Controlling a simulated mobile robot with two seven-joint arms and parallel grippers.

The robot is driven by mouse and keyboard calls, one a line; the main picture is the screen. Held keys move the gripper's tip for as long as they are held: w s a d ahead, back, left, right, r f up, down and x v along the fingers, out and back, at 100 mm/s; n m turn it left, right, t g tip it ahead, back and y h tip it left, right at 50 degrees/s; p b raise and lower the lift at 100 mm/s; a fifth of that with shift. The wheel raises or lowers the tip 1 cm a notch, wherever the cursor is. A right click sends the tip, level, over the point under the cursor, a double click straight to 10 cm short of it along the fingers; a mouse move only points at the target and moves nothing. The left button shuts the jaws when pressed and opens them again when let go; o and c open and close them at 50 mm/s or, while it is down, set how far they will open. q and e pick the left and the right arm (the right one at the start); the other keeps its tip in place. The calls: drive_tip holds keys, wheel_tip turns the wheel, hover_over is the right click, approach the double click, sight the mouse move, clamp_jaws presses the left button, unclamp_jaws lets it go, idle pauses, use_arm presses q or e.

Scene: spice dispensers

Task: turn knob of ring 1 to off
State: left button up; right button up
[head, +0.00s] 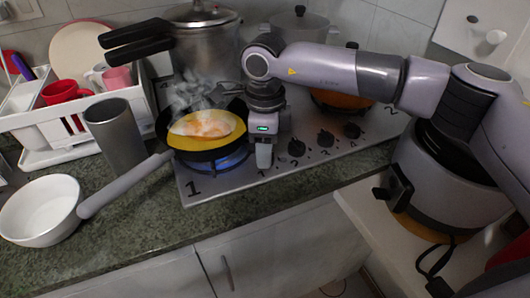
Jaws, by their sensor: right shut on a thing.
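The steel stove (225,186) has a ring marked 1 at its front left, where a blue flame (232,161) burns. A black frying pan (163,128) with a yellow omelette (208,128) sits over this ring, and smoke rises from it. My right gripper (264,158) points down at the left end of the knob row and is shut on the knob of ring 1. Its fingers hide most of that knob, so its angle cannot be read. My left gripper is not in view.
Other black knobs (326,138) lie to the right. The pan's grey handle (125,186) reaches over the counter towards a white bowl (42,210). A grey cylinder (116,135) stands left of the pan. A pressure cooker (205,55) is behind it.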

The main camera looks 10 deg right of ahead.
drive_tip(key=shift+n, duration=0.6)
drive_tip(key=shift+b, duration=0.3)
drive_tip(key=o, duration=1.1)
drive_tip(key=shift+c, duration=0.2)
drive_tip(key=shift+r+b, duration=0.4)
drive_tip(key=shift+r, duration=3.25)
